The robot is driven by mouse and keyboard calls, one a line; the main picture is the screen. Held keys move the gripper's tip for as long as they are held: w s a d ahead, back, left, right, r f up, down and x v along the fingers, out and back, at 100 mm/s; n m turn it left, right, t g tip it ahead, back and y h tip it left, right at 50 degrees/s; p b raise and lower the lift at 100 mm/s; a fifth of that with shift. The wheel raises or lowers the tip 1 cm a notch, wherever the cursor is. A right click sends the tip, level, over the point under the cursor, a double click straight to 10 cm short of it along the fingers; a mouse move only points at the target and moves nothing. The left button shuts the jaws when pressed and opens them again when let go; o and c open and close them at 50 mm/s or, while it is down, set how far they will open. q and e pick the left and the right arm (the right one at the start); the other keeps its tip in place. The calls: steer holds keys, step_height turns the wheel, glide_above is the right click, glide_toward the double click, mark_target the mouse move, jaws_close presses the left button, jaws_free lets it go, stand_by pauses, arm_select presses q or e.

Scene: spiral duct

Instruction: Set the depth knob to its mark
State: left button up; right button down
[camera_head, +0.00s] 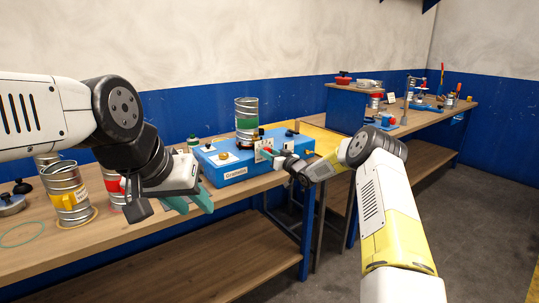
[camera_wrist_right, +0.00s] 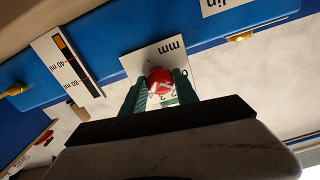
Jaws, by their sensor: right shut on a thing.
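The depth knob is a red round knob (camera_wrist_right: 160,80) with a white pointer mark, on a white scale plate (camera_wrist_right: 150,57) lettered "mm" in the right wrist view. My right gripper (camera_wrist_right: 161,88) is shut on it, with one teal finger on each side. The fingers and wrist hide part of the scale, so I cannot read the setting. My left gripper (camera_head: 192,203) is open and empty in front of the bench.
A can with a green band (camera_head: 246,118) stands on the machine. Several metal cans, one with a yellow label (camera_head: 68,195), stand at the left of the wooden bench. A second bench (camera_head: 425,117) stands farther back.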

steer(key=m, duration=0.6)
steer(key=shift+f+m, duration=0.2)
steer(key=shift+m, duration=0.1)
stand_by(0.4)
steer(key=c, duration=1)
jaws_free()
steer(key=shift+o, duration=0.3)
steer(key=shift+r, duration=0.1)
steer(key=v, duration=0.8)
steer(key=shift+w, duration=0.1)
